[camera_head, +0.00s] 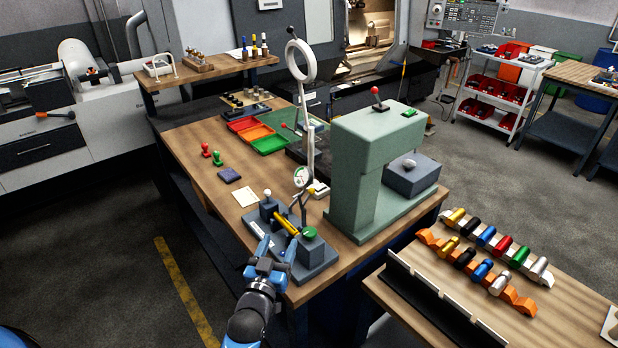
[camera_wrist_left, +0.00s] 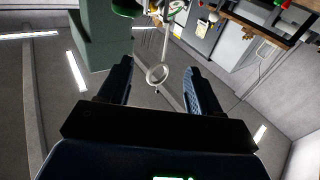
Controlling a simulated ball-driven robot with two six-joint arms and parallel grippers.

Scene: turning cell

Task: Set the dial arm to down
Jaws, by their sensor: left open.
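The dial gauge (camera_head: 301,177), with a round white face, sits raised above a dark grey bench fixture (camera_head: 316,252) on the wooden bench. Thin dark arm parts show below it; I cannot tell the dial arm's exact angle. My left gripper (camera_head: 276,248) is open and empty at the fixture's near side. In the left wrist view its two fingers (camera_wrist_left: 158,82) are apart, with the green knob (camera_wrist_left: 124,8) at the top edge. My right gripper is not in view.
A white ring on a stand (camera_head: 289,62) rises behind the dial. A green press (camera_head: 350,175) stands close to its right. Colored cylinders (camera_head: 487,236) lie on the right table.

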